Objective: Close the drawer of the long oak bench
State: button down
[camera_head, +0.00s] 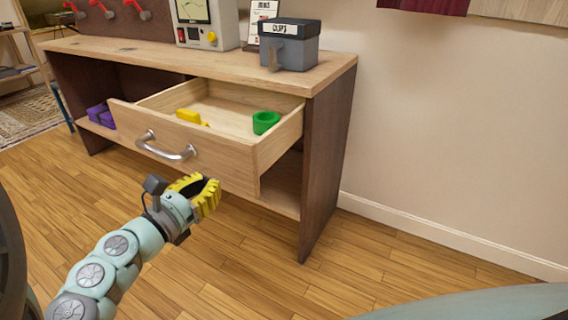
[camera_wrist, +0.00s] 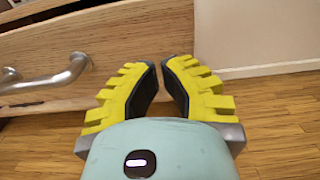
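The long oak bench (camera_head: 312,82) stands against the wall with dark side panels. Its drawer (camera_head: 215,157) is pulled well out and shows a yellow item (camera_head: 190,116) and a green ring-shaped item (camera_head: 265,122) inside. A curved metal handle (camera_head: 166,150) is on the drawer front; it also shows at the left in the wrist view (camera_wrist: 52,78). My gripper (camera_head: 205,187), with yellow ridged fingers, is in front of the drawer, below and right of the handle. In the wrist view the fingers (camera_wrist: 163,70) are apart at the tips, with nothing between them.
On the bench top stand a grey box labelled clips (camera_head: 290,52) and a meter device (camera_head: 207,22). Purple items (camera_head: 101,114) lie on the lower shelf at left. The wooden floor (camera_head: 370,260) right of the bench is clear up to the wall.

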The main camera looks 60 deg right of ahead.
aim_at(236, 163)
jog(key=d, duration=0.7)
jog(key=shift+w+d, duration=0.15)
jog(key=shift+d, duration=0.1)
